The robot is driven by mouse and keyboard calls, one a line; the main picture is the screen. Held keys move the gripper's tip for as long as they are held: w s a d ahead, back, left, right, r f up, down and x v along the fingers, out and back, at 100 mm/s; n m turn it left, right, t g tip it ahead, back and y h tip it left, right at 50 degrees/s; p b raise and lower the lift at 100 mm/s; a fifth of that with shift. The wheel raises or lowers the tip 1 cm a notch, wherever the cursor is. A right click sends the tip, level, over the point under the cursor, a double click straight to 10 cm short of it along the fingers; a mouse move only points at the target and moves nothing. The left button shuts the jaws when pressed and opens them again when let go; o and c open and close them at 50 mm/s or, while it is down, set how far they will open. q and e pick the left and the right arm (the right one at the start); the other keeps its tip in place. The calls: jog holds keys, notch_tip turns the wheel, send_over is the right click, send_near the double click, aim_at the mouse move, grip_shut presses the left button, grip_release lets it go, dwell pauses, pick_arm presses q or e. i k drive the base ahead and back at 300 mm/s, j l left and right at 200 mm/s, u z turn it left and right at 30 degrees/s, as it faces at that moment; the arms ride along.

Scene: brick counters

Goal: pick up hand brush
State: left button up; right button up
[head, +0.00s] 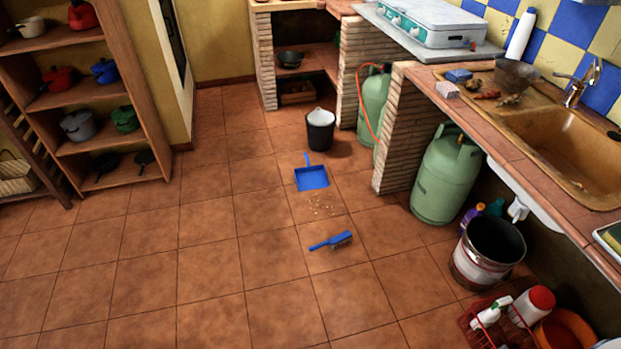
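A blue hand brush (331,241) lies on the tiled floor near the middle of the head view. Its handle points left and its bristle end is at the right. A blue dustpan (312,177) lies on the floor just beyond it, handle pointing away. A small scatter of crumbs (324,206) lies between the brush and the dustpan. Neither of my grippers shows in the head view.
A dark bucket (320,131) stands behind the dustpan. Green gas cylinders (445,177) stand by the brick counter at right. A metal bin (487,252) and a red basket (487,325) are at lower right. A wooden shelf (88,98) stands left. The floor left and in front is clear.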

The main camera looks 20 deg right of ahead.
aim_at(335, 243)
jog(key=i+u, duration=0.3)
jog(key=i, duration=1.65)
jog(key=i+j+z, duration=0.1)
jog(key=i+z, duration=0.15)
jog(key=i, duration=0.2)
jog(key=i+j+z, duration=0.15)
jog(key=i+z, duration=0.15)
jog(key=i, duration=0.15)
jog(key=i+j+z, duration=0.25)
jog(key=i, duration=0.15)
